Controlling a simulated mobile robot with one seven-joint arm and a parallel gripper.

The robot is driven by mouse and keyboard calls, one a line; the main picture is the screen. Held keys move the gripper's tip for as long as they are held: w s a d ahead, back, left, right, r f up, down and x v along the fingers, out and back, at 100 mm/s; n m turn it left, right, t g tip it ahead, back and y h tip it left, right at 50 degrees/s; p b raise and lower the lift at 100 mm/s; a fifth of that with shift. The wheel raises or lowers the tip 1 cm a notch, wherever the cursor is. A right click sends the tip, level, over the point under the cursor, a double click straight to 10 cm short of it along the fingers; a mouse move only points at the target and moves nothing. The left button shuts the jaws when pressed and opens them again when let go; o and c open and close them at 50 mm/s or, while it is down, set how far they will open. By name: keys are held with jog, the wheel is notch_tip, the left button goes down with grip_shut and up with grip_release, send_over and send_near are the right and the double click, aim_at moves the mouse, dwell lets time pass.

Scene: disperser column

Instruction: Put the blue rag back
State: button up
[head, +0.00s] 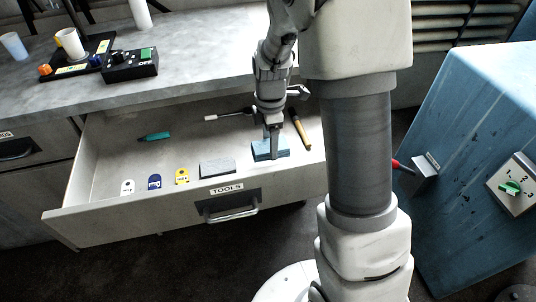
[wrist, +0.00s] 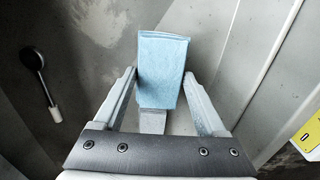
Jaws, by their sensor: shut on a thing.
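The blue rag (head: 261,152) is a folded, block-like cloth in the right part of the open drawer, near its front. My gripper (head: 273,145) reaches down from above and is shut on it. In the wrist view the rag (wrist: 162,62) stands out between the two fingers of my gripper (wrist: 160,85). I cannot tell whether the rag touches the drawer floor. The drawer (head: 110,214) is pulled out and bears a "TOOLS" label.
The drawer holds a grey block (head: 217,168), several coloured tags, a teal tool (head: 154,137), a white-handled tool (head: 226,115) and a yellow-handled tool (head: 300,130) beside my gripper. The worktop (head: 190,60) lies behind. A blue cabinet (head: 470,130) stands right.

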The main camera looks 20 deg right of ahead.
aim_at(268, 152)
jog(key=shift+w+a+f, duration=0.15)
jog(key=shift+a+f, duration=0.05)
jog(key=shift+a, duration=0.05)
jog(key=shift+f, duration=0.3)
jog(key=shift+f+b, duration=0.7)
jog(key=shift+f, duration=0.95)
